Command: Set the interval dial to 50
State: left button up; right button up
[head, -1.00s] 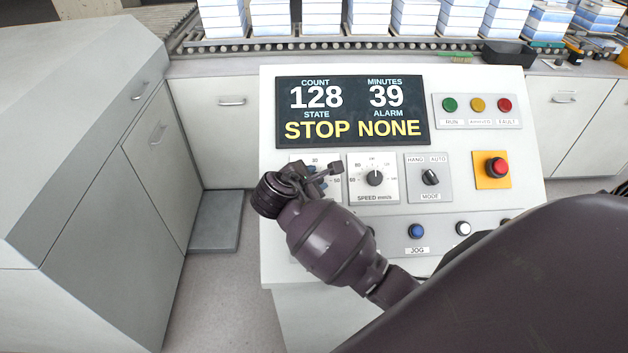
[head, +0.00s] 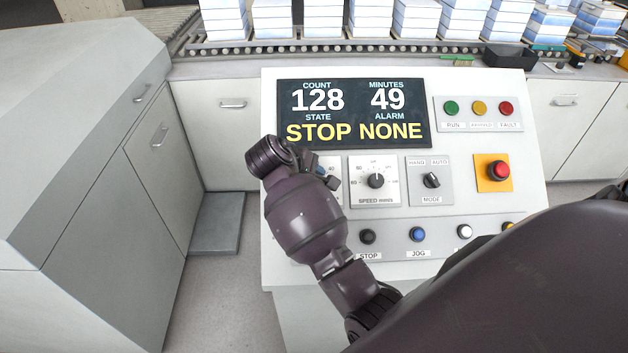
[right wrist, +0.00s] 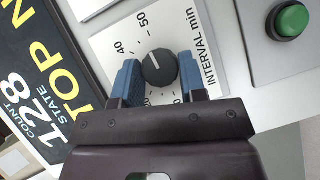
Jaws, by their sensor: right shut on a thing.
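The interval dial (right wrist: 158,68) is a round black knob with a white pointer line on a white plate marked INTERVAL min. In the right wrist view its pointer is directed close to the 50 mark. My right gripper (right wrist: 158,76) is shut on the knob, one blue finger on each side. In the head view my right gripper (head: 324,177) is at the panel's left side, and my wrist hides most of this dial. The display (head: 353,113) reads COUNT 128, MINUTES 49, STATE STOP, ALARM NONE. My left gripper is not in view.
The speed dial (head: 376,181) is just right of my gripper, then the mode switch (head: 431,180) and the red button (head: 498,171) on yellow. Below are the stop button (head: 367,237) and blue jog button (head: 417,234). A green button (right wrist: 291,19) shows in the wrist view.

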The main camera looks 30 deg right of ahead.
jog(key=shift+m, duration=0.4)
jog(key=o, duration=0.9)
jog(key=shift+r, duration=0.1)
